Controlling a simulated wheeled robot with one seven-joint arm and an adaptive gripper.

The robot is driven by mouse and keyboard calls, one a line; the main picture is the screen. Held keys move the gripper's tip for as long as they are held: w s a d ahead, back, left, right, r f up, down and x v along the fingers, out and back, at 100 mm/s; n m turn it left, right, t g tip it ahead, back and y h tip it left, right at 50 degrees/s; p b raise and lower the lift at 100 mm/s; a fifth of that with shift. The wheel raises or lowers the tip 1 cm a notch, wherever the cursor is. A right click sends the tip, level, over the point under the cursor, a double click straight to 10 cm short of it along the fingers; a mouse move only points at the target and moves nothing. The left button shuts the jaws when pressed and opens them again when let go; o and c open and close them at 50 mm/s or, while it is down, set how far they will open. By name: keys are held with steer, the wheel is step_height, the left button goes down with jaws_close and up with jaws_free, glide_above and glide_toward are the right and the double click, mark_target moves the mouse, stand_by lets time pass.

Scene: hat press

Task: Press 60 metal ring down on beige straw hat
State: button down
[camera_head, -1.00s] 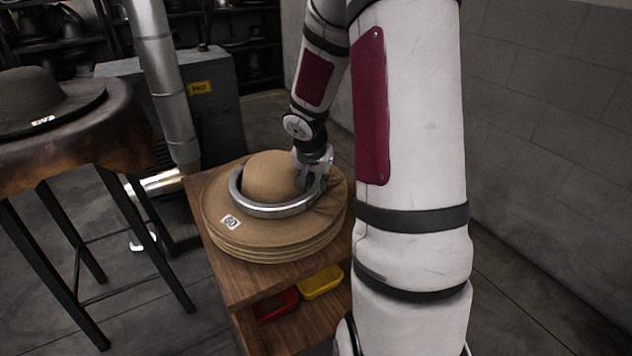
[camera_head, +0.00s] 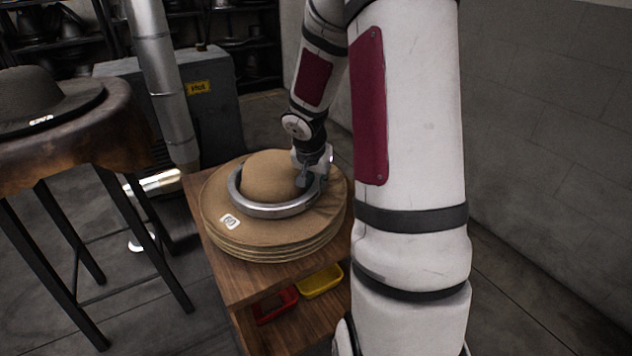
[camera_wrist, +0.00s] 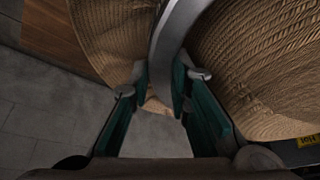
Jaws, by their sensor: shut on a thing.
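A beige straw hat (camera_head: 270,172) lies on top of a stack of similar hats in the head view, with a white tag marked 60 on its brim. A metal ring (camera_head: 275,211) circles its rounded crown, low and close to the brim. I cannot tell whether the ring touches the brim all round. My gripper (camera_head: 308,178) is shut on the ring at its right side, partly hidden by the ring and hat. In the wrist view the green-padded fingers of my gripper (camera_wrist: 163,82) hold the ring's band (camera_wrist: 172,45), with woven straw (camera_wrist: 245,55) on both sides.
The stack rests on a wooden stand (camera_head: 235,278) with a red bin (camera_head: 275,305) and a yellow bin (camera_head: 320,282) below. A round table with a dark grey hat (camera_head: 45,95) stands at left. A grey machine (camera_head: 215,105) with a "Hot" label and a metal pipe (camera_head: 165,80) stand behind.

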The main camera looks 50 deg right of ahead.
steer(key=shift+f+b, duration=0.55)
steer(key=shift+b, duration=0.1)
stand_by(0.6)
steer(key=shift+s+a+f, duration=0.1)
steer(key=shift+f, duration=0.05)
stand_by(3.1)
steer(key=shift+r, duration=0.25)
stand_by(1.7)
